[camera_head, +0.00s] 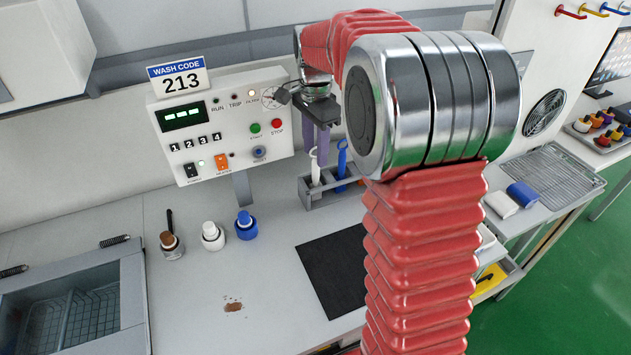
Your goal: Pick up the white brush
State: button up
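The white brush (315,168) stands upright in a grey rack (318,200) on the bench, below the control panel. A blue brush (342,158) stands in the same rack just to its right. My gripper (316,152) points down above the rack. Its two purple-grey fingers are apart, with a gap between them. The top of the white brush shows at the level of the fingertips, in line with the gap. I cannot tell whether the fingers touch it. The lower end of the white brush is hidden in the rack.
A control panel (228,158) with a "213" sign stands behind. Brown, white and blue bottles (212,236) stand left of the rack. A dark mat (334,272) lies in front, a brown spill (233,306) beside it. My arm hides the right middle.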

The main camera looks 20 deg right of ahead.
send_over(316, 184)
jog(key=f, duration=0.3)
jog(key=w+f, duration=0.1)
jog(key=f, duration=0.1)
jog(key=shift+d, duration=0.15)
jog(key=shift+c, duration=0.2)
grip_shut()
dwell(0.3)
